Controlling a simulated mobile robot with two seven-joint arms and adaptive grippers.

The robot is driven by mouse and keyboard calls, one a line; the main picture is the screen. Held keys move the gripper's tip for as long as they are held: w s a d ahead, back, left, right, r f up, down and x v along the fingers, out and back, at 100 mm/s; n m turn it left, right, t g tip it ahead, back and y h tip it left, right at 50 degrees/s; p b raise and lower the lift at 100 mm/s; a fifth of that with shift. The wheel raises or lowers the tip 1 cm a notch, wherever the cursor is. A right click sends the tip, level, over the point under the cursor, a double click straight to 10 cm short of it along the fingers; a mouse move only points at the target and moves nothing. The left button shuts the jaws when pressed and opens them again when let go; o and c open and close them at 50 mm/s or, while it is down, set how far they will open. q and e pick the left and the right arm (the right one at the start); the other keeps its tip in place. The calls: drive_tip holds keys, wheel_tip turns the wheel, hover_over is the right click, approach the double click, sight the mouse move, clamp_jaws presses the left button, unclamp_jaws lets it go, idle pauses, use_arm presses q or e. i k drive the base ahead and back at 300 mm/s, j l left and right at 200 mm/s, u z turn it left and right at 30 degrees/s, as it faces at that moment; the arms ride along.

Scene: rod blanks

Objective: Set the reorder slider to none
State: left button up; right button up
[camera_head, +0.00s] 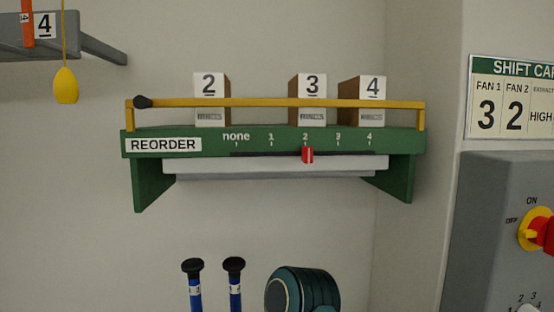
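The reorder slider is a small red tab (307,154) on the front edge of a green wall shelf (190,143) in the head view. The tab stands below the mark 2. The scale above it reads none, 1, 2, 3, 4 from left to right, with the none mark (236,138) left of the tab. A white label (163,145) reading REORDER is at the shelf's left end. Neither of my grippers shows in this view.
A yellow pendant (66,86) hangs at the left. Blue rods (195,290) and a teal canister (302,289) stand below. A grey switch panel (485,225) is at right.

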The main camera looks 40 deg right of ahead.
sight(307, 154)
drive_tip(key=k+j+z, duration=0.1)
drive_tip(key=z, duration=0.25)
drive_tip(key=k+j+z, duration=0.1)
drive_tip(key=z, duration=0.3)
drive_tip(key=k+z, duration=0.1)
drive_tip(key=z, duration=0.25)
drive_tip(key=i+z, duration=0.15)
drive_tip(key=i, duration=0.25)
